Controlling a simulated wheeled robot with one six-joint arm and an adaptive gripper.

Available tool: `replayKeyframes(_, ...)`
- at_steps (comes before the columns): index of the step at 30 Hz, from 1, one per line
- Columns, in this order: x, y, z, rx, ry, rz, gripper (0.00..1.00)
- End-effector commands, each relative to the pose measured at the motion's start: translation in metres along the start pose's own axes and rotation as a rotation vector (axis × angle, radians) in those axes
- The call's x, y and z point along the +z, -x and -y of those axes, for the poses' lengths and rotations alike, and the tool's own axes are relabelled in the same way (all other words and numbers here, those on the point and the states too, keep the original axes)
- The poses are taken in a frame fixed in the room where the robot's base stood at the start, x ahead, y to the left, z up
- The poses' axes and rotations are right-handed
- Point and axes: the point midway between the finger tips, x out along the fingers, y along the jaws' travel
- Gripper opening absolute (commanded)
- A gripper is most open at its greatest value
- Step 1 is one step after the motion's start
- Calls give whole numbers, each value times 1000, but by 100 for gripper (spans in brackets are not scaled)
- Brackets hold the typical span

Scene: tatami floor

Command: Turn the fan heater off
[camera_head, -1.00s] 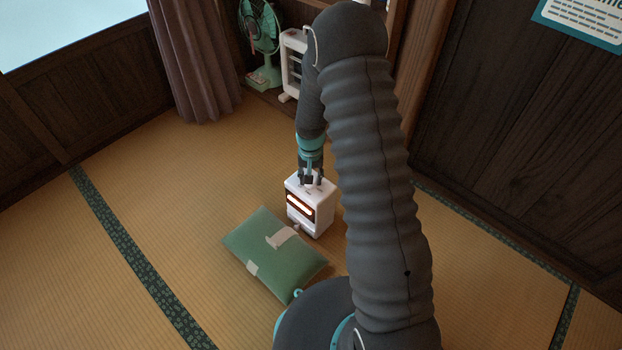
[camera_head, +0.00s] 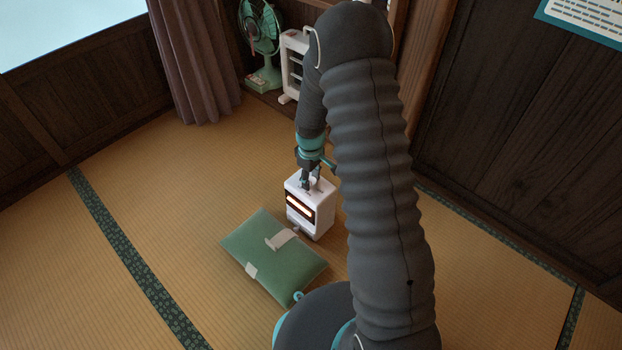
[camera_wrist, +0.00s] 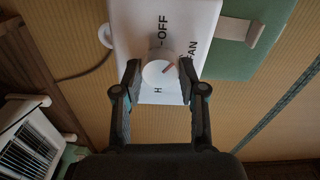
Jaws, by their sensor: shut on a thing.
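The white fan heater (camera_head: 311,208) stands upright on the tatami, and its front slot glows orange. Its top, with a round white dial (camera_wrist: 158,75), shows in the wrist view. A letter H is printed below the dial, and the rest of that label is hidden. My gripper (camera_wrist: 159,68) is above the heater, with its two fingers shut on the dial's sides. In the head view my gripper (camera_head: 311,181) reaches down to the heater's top.
A green cushion (camera_head: 272,258) lies just in front of the heater. A green fan (camera_head: 262,45) and a white slatted heater (camera_head: 291,62) stand at the back by the curtain (camera_head: 195,60). A cord (camera_wrist: 85,70) runs from the heater. Open tatami lies to the left.

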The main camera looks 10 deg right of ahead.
Motion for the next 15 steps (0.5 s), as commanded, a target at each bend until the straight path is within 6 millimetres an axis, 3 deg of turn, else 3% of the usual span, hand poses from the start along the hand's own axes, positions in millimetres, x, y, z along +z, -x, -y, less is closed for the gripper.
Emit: replayKeyframes(15,-1,0,-1,3,461,-2,6)
